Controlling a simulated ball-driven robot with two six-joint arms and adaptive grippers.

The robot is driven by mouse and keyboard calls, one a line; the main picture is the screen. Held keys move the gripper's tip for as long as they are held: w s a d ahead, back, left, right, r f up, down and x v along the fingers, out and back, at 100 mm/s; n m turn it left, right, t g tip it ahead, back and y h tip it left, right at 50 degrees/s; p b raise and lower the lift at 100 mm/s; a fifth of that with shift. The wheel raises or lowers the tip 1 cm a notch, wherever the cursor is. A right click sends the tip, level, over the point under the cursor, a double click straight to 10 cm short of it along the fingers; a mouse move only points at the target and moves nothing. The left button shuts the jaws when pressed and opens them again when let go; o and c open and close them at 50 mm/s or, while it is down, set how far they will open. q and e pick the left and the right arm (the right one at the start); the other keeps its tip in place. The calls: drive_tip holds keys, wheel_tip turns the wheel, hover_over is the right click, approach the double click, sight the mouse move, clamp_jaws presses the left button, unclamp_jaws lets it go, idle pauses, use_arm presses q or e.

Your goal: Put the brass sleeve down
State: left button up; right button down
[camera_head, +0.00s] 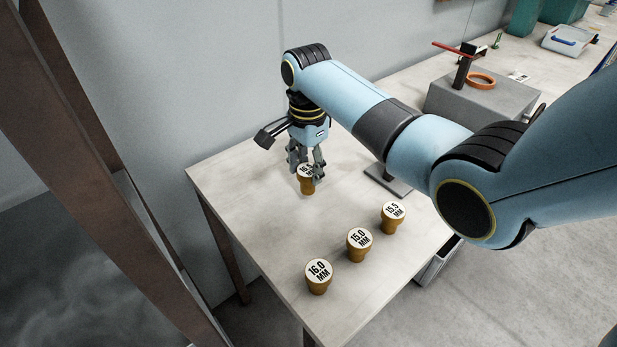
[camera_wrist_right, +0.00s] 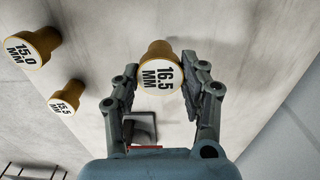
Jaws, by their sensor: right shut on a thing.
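The brass sleeve with a white top marked 16.5 MM (camera_wrist_right: 162,76) is between the fingers of my right gripper (camera_head: 306,167). In the head view this sleeve (camera_head: 307,186) is upright at the far part of the table (camera_head: 250,200). The gripper points down and is shut on the sleeve's upper part. I cannot tell whether the sleeve's foot touches the tabletop. The fingers hide part of its label in the head view. My left gripper is not in view.
Three similar brass sleeves stand in a row nearer the front: 16.0 MM (camera_head: 319,278), 15.0 MM (camera_head: 359,246) and 15.5 MM (camera_head: 392,217). A grey block with an orange ring (camera_head: 481,80) is at the back right. The table's left part is clear, with a wall behind.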

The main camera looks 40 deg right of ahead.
sight(308, 170)
wheel_tip(308, 170, down, 3)
drive_tip(key=shift+r, duration=0.1)
drive_tip(key=shift+f, duration=0.2)
drive_tip(key=shift+s+f, duration=0.1)
drive_tip(key=shift+f, duration=0.05)
drive_tip(key=c, duration=0.7)
unclamp_jaws()
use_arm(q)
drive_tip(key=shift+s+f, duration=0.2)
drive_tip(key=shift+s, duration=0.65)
